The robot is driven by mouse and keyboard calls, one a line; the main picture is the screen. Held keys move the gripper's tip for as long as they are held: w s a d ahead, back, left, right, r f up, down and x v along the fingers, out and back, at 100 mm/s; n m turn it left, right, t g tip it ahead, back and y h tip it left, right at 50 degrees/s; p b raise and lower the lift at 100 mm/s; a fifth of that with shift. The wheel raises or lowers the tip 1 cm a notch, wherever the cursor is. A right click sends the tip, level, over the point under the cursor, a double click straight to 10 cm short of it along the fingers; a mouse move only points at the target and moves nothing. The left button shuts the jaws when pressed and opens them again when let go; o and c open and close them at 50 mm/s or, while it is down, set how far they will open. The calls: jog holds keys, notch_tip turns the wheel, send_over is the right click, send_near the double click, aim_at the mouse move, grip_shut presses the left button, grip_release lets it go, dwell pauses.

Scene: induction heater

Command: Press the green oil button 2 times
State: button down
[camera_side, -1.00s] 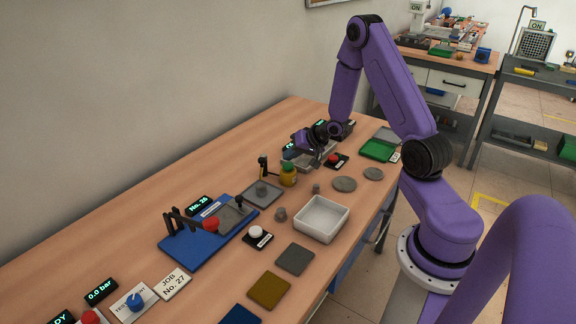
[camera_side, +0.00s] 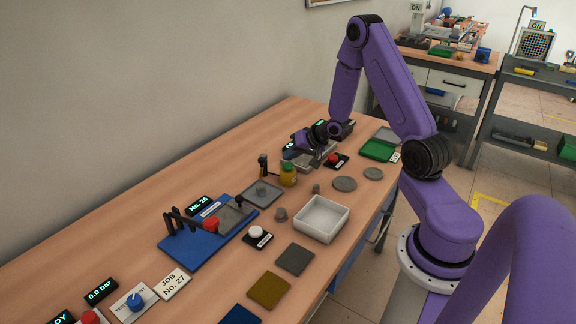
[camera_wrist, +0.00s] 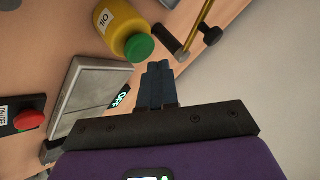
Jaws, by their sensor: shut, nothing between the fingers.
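The yellow oil bottle (camera_side: 288,180) stands on the workbench with its green button (camera_side: 288,168) on top. In the wrist view the yellow bottle (camera_wrist: 119,24), marked OIL, lies at the top, and its green button (camera_wrist: 139,47) is just up and left of my fingertips. My gripper (camera_wrist: 158,67) is shut with nothing between its dark blue fingers. In the side view my gripper (camera_side: 301,150) is above the bench behind the bottle, near the grey heater unit. The fingers appear apart from the button; their exact height above it is unclear.
A red-button box (camera_side: 334,159) sits right of the bottle and also shows in the wrist view (camera_wrist: 29,120). A small dark post (camera_side: 263,164) stands left of the bottle. A white tray (camera_side: 322,220) and a blue fixture (camera_side: 182,246) are nearer the camera.

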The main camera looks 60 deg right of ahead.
aim_at(291, 165)
jog(key=shift+f, duration=0.15)
jog(key=shift+f, duration=0.3)
jog(key=shift+f, duration=0.5)
dwell(0.9)
dwell(0.3)
jog(key=shift+r, duration=0.95)
jog(key=shift+r, duration=2.5)
